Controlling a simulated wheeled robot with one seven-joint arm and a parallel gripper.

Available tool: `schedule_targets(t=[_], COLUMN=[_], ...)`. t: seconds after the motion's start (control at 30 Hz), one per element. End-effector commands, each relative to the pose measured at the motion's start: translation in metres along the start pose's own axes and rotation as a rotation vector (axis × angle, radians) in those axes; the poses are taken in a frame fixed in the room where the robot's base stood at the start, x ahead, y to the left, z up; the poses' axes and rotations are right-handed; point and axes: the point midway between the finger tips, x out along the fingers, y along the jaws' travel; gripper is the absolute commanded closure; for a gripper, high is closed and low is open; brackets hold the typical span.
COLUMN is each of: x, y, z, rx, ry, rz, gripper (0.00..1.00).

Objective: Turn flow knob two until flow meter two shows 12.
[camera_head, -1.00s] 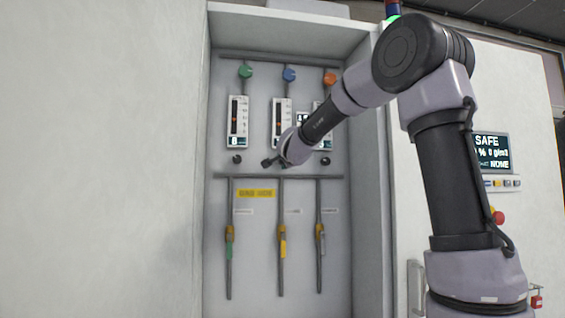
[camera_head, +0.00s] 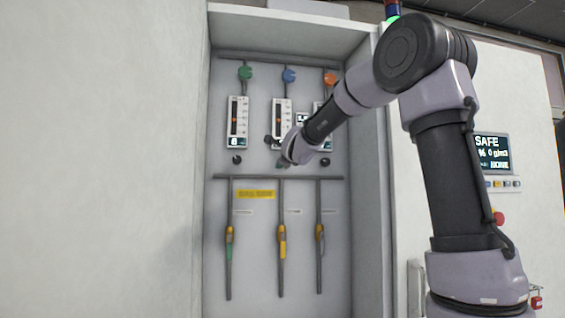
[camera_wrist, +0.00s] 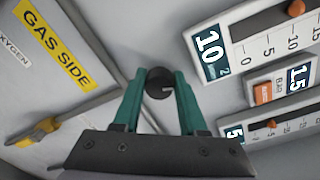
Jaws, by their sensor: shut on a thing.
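Flow knob two (camera_wrist: 159,82) is a round black knob with a pale pointer mark, below flow meter two. The teal fingers of my gripper (camera_wrist: 160,92) are shut on it from both sides in the wrist view. Flow meter two (camera_head: 282,118) is the middle white gauge.
Flow meter one (camera_head: 237,122) and its black knob (camera_head: 237,160) are to the left. Knob three (camera_head: 325,162) is close on the right. Yellow-handled valves (camera_head: 282,240) are below. Cabinet side walls flank the panel.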

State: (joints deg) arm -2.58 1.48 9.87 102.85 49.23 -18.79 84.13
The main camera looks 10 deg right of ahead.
Motion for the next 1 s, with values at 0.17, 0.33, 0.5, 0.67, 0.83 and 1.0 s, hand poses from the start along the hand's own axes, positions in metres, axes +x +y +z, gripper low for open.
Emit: schedule_targets(t=[0.17, 0.33, 0.5, 0.67, 0.83, 1.0], x=[0.0001, 0.0001, 0.0001, 0.0002, 0.0002, 0.0002], y=[0.0006, 0.0006, 0.0006, 0.0008, 0.0009, 0.0010], z=[-0.0015, -0.0016, -0.0017, -0.0018, -0.0018, -0.0018], rx=[0.119, 0.198, 0.244, 0.261, 0.264, 0.263], ry=[-0.004, -0.007, -0.009, -0.010, -0.010, -0.010], rz=[0.003, 0.003, 0.004, 0.004, 0.005, 0.005], gripper=[1.00, 1.00, 1.00, 1.00, 1.00, 1.00])
